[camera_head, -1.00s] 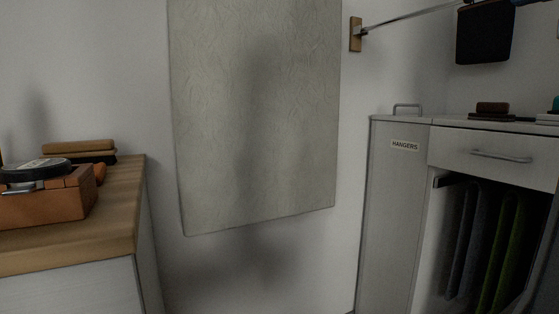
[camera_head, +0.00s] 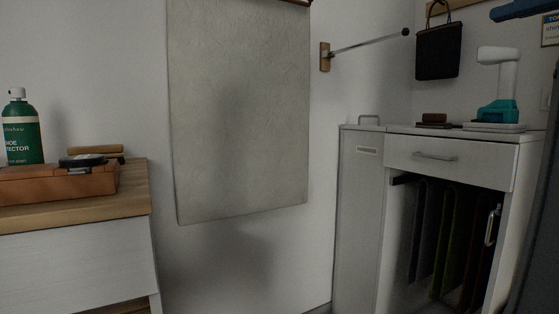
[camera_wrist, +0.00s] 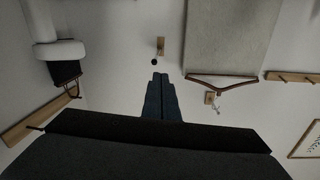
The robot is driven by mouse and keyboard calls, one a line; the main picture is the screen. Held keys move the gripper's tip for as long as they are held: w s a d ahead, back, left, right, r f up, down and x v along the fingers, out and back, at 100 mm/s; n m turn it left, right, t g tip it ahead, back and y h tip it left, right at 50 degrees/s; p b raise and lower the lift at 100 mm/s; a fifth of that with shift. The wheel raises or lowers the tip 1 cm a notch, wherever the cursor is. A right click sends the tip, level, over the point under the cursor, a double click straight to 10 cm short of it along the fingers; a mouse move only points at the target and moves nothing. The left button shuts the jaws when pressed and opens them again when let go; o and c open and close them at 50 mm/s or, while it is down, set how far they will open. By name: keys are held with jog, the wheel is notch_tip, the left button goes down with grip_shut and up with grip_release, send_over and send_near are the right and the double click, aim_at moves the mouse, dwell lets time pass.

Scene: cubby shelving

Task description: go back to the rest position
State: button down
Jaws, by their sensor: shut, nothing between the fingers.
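My gripper (camera_wrist: 160,80) shows in the wrist view, its two dark fingers side by side and touching, with nothing between them. It points at the pale wall, apart from everything there. In that view the picture is turned over, with the hanging sheet to the right of the fingers and the black bag to the left. A blue part at the top right edge and a dark mass down the right side are partly cut off.
A white cabinet (camera_head: 365,220) with hanging dark and green cloths stands at right; a teal and white device (camera_head: 498,90) is on top. A black bag (camera_head: 437,52) hangs above. A wooden counter (camera_head: 135,190) at left holds a green spray can (camera_head: 22,130) and a brown box (camera_head: 60,187).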

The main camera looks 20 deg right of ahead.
jog(key=w+a+f+m+g+y, duration=0.1)
jog(key=w+a+f+g+y, duration=0.35)
jog(key=w+a+f, duration=0.95)
jog(key=w+a+f+g, duration=0.1)
jog(key=a+f+g, duration=0.2)
jog(key=a+f, duration=0.65)
jog(key=a+f+g, duration=0.3)
jog(key=a+f, duration=0.3)
jog(key=a, duration=0.6)
jog(key=s+a+f+n+g, duration=0.2)
jog(key=s+a+f+g, duration=0.45)
jog(key=a+f, duration=0.75)
jog(key=s+a+f+n+h, duration=0.3)
jog(key=s+a+f, duration=0.25)
jog(key=s, duration=0.45)
jog(key=s+a+f+n+h, duration=0.2)
jog(key=s+a+f+h, duration=0.15)
jog(key=s+f, duration=0.5)
jog(key=d+r+m+p, duration=0.2)
jog(key=d+r+p, duration=0.4)
jog(key=r+p, duration=0.3)
jog(key=s+d+r+m+p, duration=0.1)
jog(key=d+r+p, duration=0.6)
jog(key=p, duration=0.9)
jog(key=d+r+m+p, duration=0.3)
jog(key=d+r+p, duration=0.4)
jog(key=r+p, duration=0.5)
jog(key=shift+s+r+g+h, duration=0.15)
jog(key=shift+r+g+h, duration=0.2)
jog(key=shift+r, duration=0.4)
